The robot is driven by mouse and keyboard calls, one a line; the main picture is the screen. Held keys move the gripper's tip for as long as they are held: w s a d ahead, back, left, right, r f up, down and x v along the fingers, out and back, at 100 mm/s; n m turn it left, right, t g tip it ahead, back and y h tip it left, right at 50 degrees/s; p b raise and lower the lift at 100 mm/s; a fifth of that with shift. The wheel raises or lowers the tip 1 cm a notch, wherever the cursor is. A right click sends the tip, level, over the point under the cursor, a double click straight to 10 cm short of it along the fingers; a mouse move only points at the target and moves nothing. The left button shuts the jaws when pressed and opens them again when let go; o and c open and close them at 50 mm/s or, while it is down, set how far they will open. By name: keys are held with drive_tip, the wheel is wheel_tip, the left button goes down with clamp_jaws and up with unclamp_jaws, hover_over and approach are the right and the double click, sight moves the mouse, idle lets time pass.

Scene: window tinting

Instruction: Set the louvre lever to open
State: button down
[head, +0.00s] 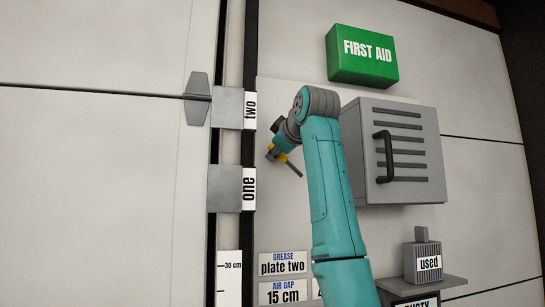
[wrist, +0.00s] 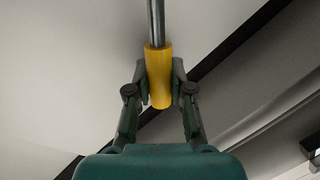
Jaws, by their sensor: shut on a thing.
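My gripper (head: 279,151) is in front of the pale wall panel, left of the grey slatted box (head: 408,150). In the wrist view my gripper (wrist: 160,84) is shut on the yellow sleeve (wrist: 159,75) of a steel rod (wrist: 156,22), one finger on each side. The rod runs away from the sleeve past the top edge. In the head view the rod (head: 293,168) slants down to the right. I cannot tell whether this rod is the louvre lever; no open or closed mark is readable.
A green first aid box (head: 362,56) is above my arm. The slatted box has a black handle (head: 384,156). Plates labelled two (head: 228,107) and one (head: 226,188) stick out at the left. A shelf (head: 440,287) with a used container (head: 423,262) is lower right.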

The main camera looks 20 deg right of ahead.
drive_tip(key=shift+d+r+m+y, duration=0.3)
drive_tip(key=shift+d+r+m, duration=0.45)
drive_tip(key=shift+d+m, duration=0.35)
drive_tip(key=shift+d+r+m+t+y, duration=0.15)
drive_tip(key=shift+d+r+m, duration=0.1)
drive_tip(key=shift+d+m, duration=0.3)
drive_tip(key=shift+d+r+m+t+y, duration=0.15)
drive_tip(key=shift+d+r+m, duration=0.15)
drive_tip(key=shift+m, duration=0.35)
drive_tip(key=shift+d+r+m+y, duration=0.15)
drive_tip(key=shift+d+m, duration=0.7)
drive_tip(key=shift+m, duration=0.05)
drive_tip(key=shift+d+r+m+y, duration=0.1)
drive_tip(key=shift+d+m+y, duration=0.05)
drive_tip(key=shift+d+m, duration=0.75)
drive_tip(key=c, duration=1)
unclamp_jaws()
drive_tip(key=v, duration=1.2)
drive_tip(key=shift+f, duration=0.3)
